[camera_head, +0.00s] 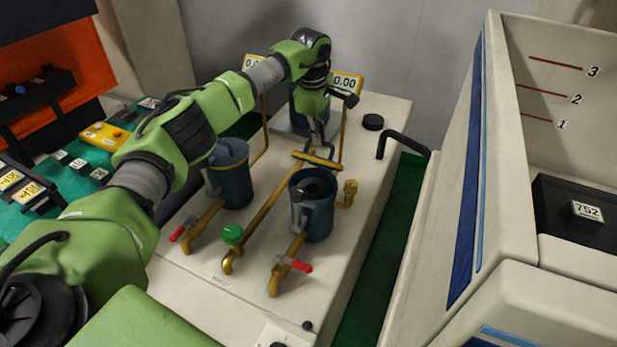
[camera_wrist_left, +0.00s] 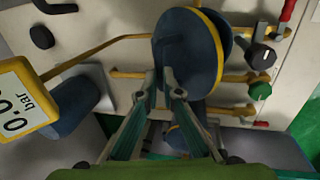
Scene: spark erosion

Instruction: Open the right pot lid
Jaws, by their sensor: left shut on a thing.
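The right pot (camera_head: 318,217) is a dark blue cylinder on the white bench, and its dark inside shows from above. A blue, yellow-rimmed lid (camera_head: 322,161) stands tilted up, nearly edge-on, behind the pot's mouth. My left gripper (camera_head: 317,143) reaches down from above and behind, shut on this lid. In the left wrist view the lid (camera_wrist_left: 189,45) is a large blue disc, with the fingers (camera_wrist_left: 160,78) at its edge. The exact contact is hard to see. My right gripper is not in view.
The left pot (camera_head: 234,181) stands beside the right one. Brass pipes with red handles and a green knob (camera_head: 232,234) run in front. A gauge (camera_head: 345,83) stands behind my gripper. A black handle (camera_head: 404,141) and a white cabinet (camera_head: 455,200) bound the right side.

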